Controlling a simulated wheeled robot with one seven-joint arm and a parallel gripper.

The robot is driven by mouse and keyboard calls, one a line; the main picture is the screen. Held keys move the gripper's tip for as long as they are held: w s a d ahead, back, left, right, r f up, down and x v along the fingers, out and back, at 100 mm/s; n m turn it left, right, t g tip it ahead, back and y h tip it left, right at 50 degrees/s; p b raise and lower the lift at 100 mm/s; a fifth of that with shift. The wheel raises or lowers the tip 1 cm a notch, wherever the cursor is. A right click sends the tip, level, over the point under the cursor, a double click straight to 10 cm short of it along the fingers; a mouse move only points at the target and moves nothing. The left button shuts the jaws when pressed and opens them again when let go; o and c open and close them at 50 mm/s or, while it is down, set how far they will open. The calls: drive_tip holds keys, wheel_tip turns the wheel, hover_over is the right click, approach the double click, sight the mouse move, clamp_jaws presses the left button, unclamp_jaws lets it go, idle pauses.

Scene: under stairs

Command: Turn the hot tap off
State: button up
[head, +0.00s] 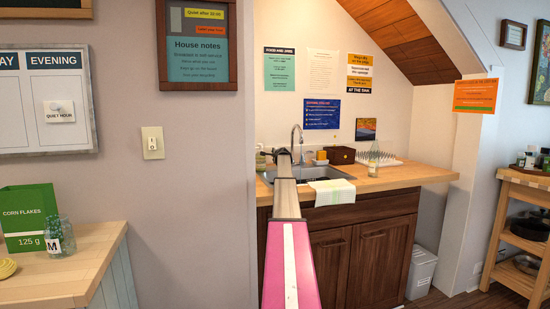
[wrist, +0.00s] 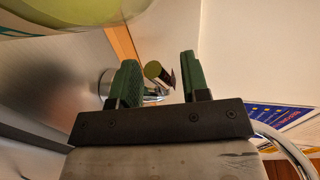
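The chrome tap spout (head: 297,140) arches over the steel sink (head: 300,172) in the head view, behind my outstretched arm. It also shows as a curved chrome tube at the lower right of the wrist view (wrist: 285,148). My gripper (head: 283,153) is at the back left of the sink, left of the spout. In the wrist view my gripper (wrist: 157,75) has its two green fingers apart, with nothing clearly held. Chrome fittings (wrist: 105,82) show beyond the left finger and between the fingers. I cannot tell which is the hot tap's handle; water flow is not visible.
A wooden counter (head: 385,178) holds a towel (head: 332,192), a brown box (head: 340,155), a soap bottle (head: 373,167) and a dish rack (head: 385,158). A yellow-green round item (wrist: 70,15) looms close in the wrist view. The wall stands close behind the sink.

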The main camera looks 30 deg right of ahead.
drive_tip(key=shift+s, duration=0.1)
drive_tip(key=v, duration=1)
drive_tip(key=shift+s+a+r, duration=0.15)
drive_tip(key=shift+s, duration=0.15)
drive_tip(key=shift+s, duration=0.1)
drive_tip(key=c, duration=0.7)
drive_tip(key=s+d+n+y, duration=0.1)
drive_tip(key=s+y, duration=0.1)
drive_tip(key=s+d+n+y, duration=0.1)
drive_tip(key=d+y, duration=0.1)
drive_tip(key=s+d+n+y, duration=0.1)
drive_tip(key=s+n, duration=0.1)
drive_tip(key=shift+s+d+r+y, duration=0.35)
drive_tip(key=shift+r+y, duration=0.05)
clamp_jaws()
drive_tip(key=x, duration=1.2)
drive_tip(key=shift+r, duration=0.25)
drive_tip(key=shift+w+a+f, duration=0.15)
drive_tip(key=shift+w+a, duration=0.1)
drive_tip(key=shift+w, duration=0.4)
